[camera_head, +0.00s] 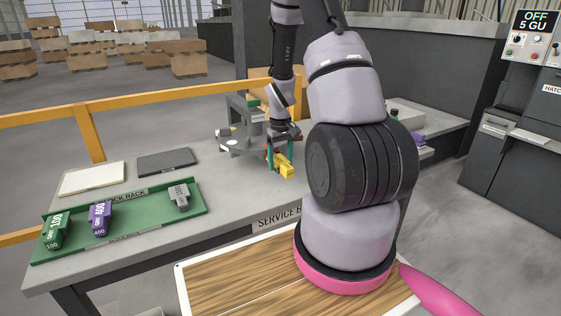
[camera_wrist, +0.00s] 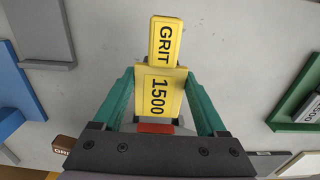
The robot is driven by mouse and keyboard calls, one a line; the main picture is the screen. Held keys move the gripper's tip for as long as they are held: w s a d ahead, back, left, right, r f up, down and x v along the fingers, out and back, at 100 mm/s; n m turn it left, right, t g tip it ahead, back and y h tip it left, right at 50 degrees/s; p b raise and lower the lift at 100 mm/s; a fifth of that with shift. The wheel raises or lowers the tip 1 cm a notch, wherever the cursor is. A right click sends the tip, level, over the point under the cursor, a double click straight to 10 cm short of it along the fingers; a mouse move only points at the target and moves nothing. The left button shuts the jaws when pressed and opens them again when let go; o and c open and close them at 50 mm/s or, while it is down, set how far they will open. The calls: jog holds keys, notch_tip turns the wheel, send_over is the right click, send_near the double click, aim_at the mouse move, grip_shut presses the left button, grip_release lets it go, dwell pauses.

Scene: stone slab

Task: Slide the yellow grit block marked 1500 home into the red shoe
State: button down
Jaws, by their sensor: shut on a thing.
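The yellow grit block (camera_wrist: 161,40) reads GRIT 1500 in the wrist view, with a narrower far part and a wider near part. My gripper (camera_wrist: 158,98) has its teal fingers shut on the sides of the wider part. The block also shows in the head view (camera_head: 286,166), low over or on the slab, below my gripper (camera_head: 280,152). A small red piece (camera_wrist: 155,128) shows between the fingers at the block's near end; I cannot tell whether it is the red shoe. No red shoe is clear in the head view.
A green rack (camera_head: 150,218) at the left holds green, purple and grey blocks. A grey machine (camera_head: 240,142) stands just left of my gripper. Dark and pale flat plates lie behind the rack. A brown block (camera_wrist: 64,143) shows at lower left in the wrist view.

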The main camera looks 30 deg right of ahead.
jog(key=shift+w+a, duration=0.1)
jog(key=shift+w, duration=2.65)
dwell(0.9)
grip_release()
jog(key=shift+w, duration=0.1)
jog(key=shift+r, duration=0.15)
notch_tip(320, 180, up, 10)
jog(key=shift+r, duration=0.25)
